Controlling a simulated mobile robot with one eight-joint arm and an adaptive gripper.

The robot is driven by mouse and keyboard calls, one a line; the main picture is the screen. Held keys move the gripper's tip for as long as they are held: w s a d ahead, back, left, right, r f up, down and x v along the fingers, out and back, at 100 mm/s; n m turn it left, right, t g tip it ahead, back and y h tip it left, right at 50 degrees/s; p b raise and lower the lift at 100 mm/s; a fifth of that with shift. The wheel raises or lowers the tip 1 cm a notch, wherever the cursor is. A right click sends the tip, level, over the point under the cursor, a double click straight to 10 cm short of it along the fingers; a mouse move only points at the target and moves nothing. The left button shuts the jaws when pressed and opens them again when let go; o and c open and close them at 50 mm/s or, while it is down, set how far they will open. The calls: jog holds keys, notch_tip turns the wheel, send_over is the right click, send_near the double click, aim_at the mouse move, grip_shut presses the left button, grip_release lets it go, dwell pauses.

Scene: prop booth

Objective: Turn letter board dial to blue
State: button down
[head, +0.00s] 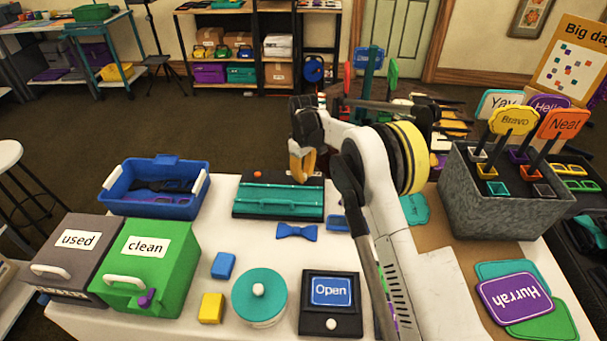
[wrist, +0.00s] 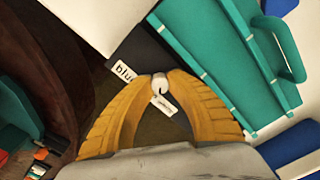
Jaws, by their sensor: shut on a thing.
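My gripper (head: 303,165) is lowered over the right end of a black board with a teal panel (head: 278,197), which looks like the letter board. In the wrist view its yellow fingers (wrist: 160,88) are closed together on a small white dial knob (wrist: 160,80). A white label reading "blue" (wrist: 125,73) lies left of the knob on a black strip. Another white label (wrist: 163,105) sits between the fingers, too small to read. The teal panel (wrist: 215,60) is right of the fingers. The fingers hide part of the dial, and its setting cannot be told.
A blue bin (head: 155,205) stands to the left. A blue bow tie (head: 297,232), a round teal-lidded tin (head: 259,297) and an "Open" sign stand (head: 331,312) are in front. A grey sign holder (head: 500,205) stands right of my arm.

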jog(key=m+p, duration=0.1)
jog(key=m, duration=0.4)
jog(key=shift+m, duration=0.3)
jog(key=m+p, duration=0.1)
jog(key=m, duration=0.9)
jog(key=shift+m, duration=0.4)
jog(key=m, duration=0.5)
jog(key=shift+p, duration=0.35)
jog(key=c, duration=1.5)
grip_release()
jog(key=shift+c, duration=0.2)
